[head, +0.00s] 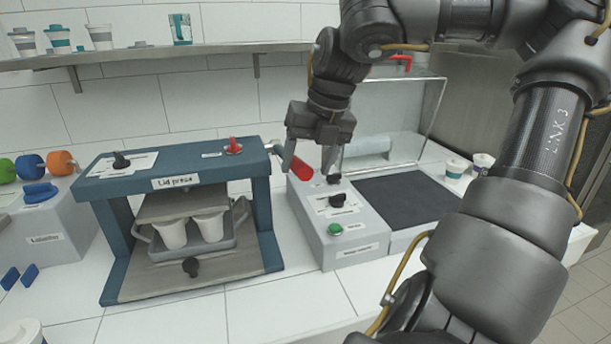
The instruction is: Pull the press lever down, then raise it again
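The blue-framed lid press (178,180) stands on the white counter at centre left. Its lever, with a red grip (299,168), sticks out from the upper right side of the frame and points to the right, tilted slightly down. Two white cups (173,234) stand on a grey tray inside the press, under its plate. My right gripper (308,164) points down from above, its two fingers spread apart. The red grip shows between the fingers, nearer the left one. I cannot tell whether a finger touches it. My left gripper is not in view.
A grey machine (338,225) with black and green knobs and a dark pad stands right of the press, close to the lever. A clear raised cover (392,115) is behind it. A labelled box (50,225) stands left. A shelf (140,54) with cups runs above.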

